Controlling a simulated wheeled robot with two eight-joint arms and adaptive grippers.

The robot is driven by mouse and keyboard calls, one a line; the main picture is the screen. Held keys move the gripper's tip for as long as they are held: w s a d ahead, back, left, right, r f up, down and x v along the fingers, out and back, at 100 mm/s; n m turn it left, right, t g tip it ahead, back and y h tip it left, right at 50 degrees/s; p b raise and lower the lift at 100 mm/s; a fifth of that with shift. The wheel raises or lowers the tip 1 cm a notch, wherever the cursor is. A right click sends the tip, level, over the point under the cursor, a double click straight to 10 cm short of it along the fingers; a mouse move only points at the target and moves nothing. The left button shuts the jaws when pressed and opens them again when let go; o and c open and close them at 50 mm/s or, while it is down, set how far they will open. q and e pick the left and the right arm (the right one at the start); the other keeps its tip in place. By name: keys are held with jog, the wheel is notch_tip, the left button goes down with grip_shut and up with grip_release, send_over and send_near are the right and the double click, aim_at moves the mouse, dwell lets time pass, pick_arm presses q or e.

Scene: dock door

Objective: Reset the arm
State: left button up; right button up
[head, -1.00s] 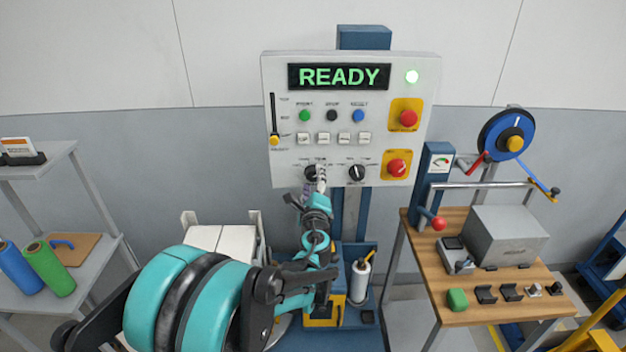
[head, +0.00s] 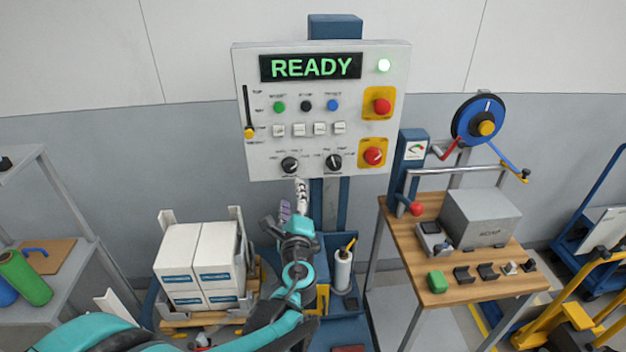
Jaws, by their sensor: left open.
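My left gripper (head: 293,200) is in the lower middle of the head view, on the teal and black arm that comes in from the lower left. Its fingers are open, point up and appear empty. They show just below the left black knob (head: 290,165) of the control panel (head: 393,60), apart from it in the picture. My right gripper is not in view.
White boxes (head: 183,257) are stacked on a pallet at the lower left, close to my arm. A wooden workbench (head: 400,222) with a grey box (head: 480,218) stands at the right. A grey shelf (head: 75,285) with green and blue rolls is at the far left.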

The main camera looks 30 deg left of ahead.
pick_arm(q)
jog(key=s+d+f+n+g+h, duration=0.3)
jog(key=s+f+n+g, duration=0.25)
jog(key=s+n, duration=0.45)
jog(key=s+d+f+n+g+h, duration=0.3)
jog(key=s+d+f+n+h, duration=0.3)
jog(key=d, duration=0.6)
jog(key=s+n, duration=0.1)
jog(key=s, duration=0.1)
jog(key=shift+s+n, duration=0.3)
jog(key=shift+n, duration=0.1)
